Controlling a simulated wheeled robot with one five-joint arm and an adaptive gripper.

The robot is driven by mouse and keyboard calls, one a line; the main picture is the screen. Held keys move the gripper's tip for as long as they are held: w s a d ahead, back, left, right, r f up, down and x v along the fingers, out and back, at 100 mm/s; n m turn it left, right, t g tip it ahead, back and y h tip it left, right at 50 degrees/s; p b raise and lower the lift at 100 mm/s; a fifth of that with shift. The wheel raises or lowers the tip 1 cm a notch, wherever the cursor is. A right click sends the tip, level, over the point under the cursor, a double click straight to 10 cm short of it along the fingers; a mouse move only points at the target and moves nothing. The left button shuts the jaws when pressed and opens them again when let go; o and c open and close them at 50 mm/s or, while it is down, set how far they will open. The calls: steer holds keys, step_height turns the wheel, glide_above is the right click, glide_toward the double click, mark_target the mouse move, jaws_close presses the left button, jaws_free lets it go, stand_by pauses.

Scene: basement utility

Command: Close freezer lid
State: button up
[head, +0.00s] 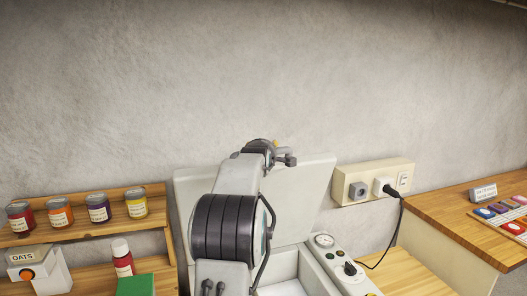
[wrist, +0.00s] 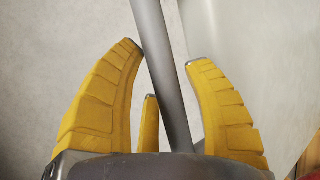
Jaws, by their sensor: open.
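The freezer's white lid (head: 308,195) stands raised, nearly upright, against the wall behind my arm. The freezer body's rim and control strip (head: 338,262) show below it at the right, and my arm hides much of the opening. My gripper (head: 275,148) is at the lid's top edge, small and mostly hidden by my own arm. In the wrist view its yellow fingers (wrist: 162,60) are spread open. A grey bar (wrist: 165,75), which looks like a lid handle, runs between them. I cannot tell whether they touch it. A pale panel (wrist: 240,50), likely the lid, is at the right.
A wooden shelf (head: 85,232) with several jars stands at the left, with a red bottle (head: 122,262) and a green box (head: 136,285) below. A wall socket panel (head: 373,182) with a black cord is right of the lid. A wooden counter (head: 470,225) stands far right.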

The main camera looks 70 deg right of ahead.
steer(key=shift+o, duration=0.2)
jaws_close()
steer(key=shift+f, duration=0.15)
